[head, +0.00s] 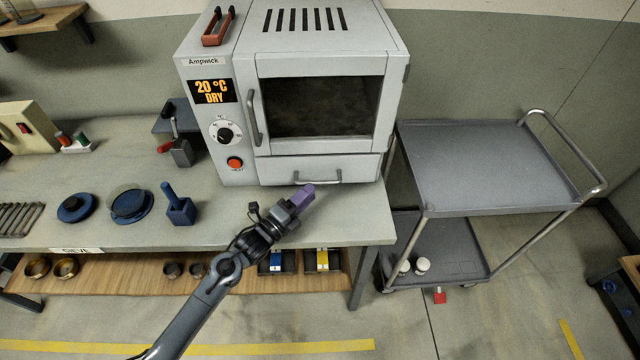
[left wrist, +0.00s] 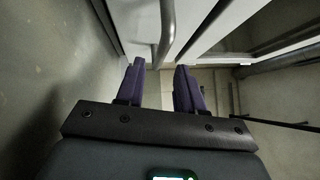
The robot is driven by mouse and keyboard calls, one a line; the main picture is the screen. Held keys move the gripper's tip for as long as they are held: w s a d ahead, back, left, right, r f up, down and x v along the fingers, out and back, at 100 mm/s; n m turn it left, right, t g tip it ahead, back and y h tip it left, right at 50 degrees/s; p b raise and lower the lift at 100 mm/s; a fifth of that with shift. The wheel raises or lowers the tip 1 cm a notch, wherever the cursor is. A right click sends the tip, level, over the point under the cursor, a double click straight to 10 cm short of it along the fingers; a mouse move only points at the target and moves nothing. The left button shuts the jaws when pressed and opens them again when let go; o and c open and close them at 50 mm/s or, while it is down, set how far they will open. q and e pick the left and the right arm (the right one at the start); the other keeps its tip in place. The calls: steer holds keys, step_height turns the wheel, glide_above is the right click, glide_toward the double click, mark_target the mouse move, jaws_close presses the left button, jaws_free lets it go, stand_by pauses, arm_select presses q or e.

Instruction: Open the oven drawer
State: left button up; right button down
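The oven (head: 300,90) stands on the bench, with a shut drawer (head: 275,169) below its windowed door. The drawer has a curved metal handle (head: 318,178) on its front. My left gripper (head: 305,194) is just below and in front of this handle. In the left wrist view its two purple fingers (left wrist: 158,78) are apart. A grey metal bar, which looks like the handle (left wrist: 166,30), shows just beyond the fingertips, between them in the picture. I cannot tell whether a finger touches it. My right gripper is in neither view.
A grey two-shelf cart (head: 480,165) stands right of the bench. Floor in front is mostly clear.

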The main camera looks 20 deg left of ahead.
mark_target(320, 182)
arm_select(q)
steer(key=x, duration=0.5)
steer(key=shift+w+d, duration=0.15)
steer(key=shift+w, duration=0.1)
steer(key=shift+c, duration=0.4)
jaws_close()
